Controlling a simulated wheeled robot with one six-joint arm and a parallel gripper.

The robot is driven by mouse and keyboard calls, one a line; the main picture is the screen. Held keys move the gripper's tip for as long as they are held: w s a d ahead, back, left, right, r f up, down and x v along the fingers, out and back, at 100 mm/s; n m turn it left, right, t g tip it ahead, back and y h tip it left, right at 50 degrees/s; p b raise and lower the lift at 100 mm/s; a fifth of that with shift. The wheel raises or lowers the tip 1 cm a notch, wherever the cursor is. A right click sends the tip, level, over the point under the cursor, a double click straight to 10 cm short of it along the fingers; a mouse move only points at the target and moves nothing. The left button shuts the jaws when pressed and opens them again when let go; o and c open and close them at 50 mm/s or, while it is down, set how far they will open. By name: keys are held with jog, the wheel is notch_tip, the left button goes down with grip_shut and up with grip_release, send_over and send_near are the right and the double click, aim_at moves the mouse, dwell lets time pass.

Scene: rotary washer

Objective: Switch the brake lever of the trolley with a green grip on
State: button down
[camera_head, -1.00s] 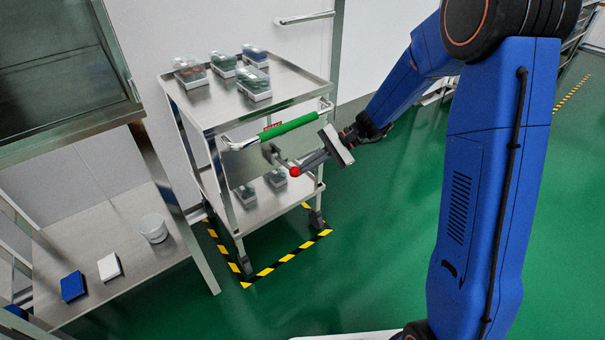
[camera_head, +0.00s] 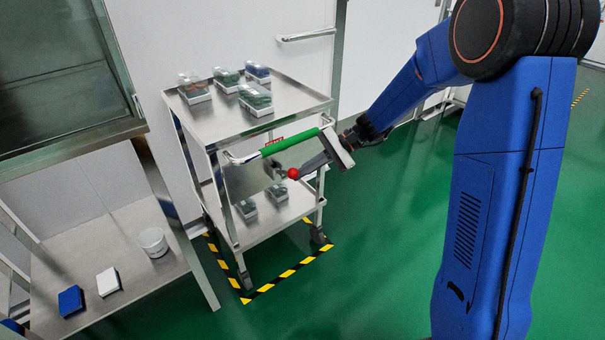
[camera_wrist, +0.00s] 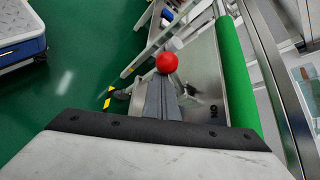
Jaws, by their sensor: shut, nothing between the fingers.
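The trolley (camera_head: 300,93) has a green grip (camera_head: 290,142) along its near handle bar. The brake lever's red ball knob (camera_head: 293,173) is below the grip, on a grey bracket. My gripper (camera_head: 301,171) is shut and empty, its fingertips at the knob from the right. In the wrist view the knob (camera_wrist: 167,62) is just beyond the tips of my shut gripper (camera_wrist: 163,80). It partly hides the lever, and I cannot tell whether they touch.
Glass-like boxes (camera_head: 256,98) stand on the trolley's top shelf, with more on its lower shelf. A steel bench (camera_head: 130,240) with a white cup (camera_head: 153,242) is at left. Yellow-black tape (camera_head: 290,272) surrounds the trolley feet. Green floor is clear at right.

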jog(key=shift+f, duration=0.1)
notch_tip(320, 180, down, 4)
jog(key=d, duration=0.1)
jog(key=w+d+r, duration=0.5)
jog(key=d+r, duration=0.1)
jog(key=shift+w+d+r, duration=0.15)
jog(key=shift+d+r, duration=0.1)
dwell(0.5)
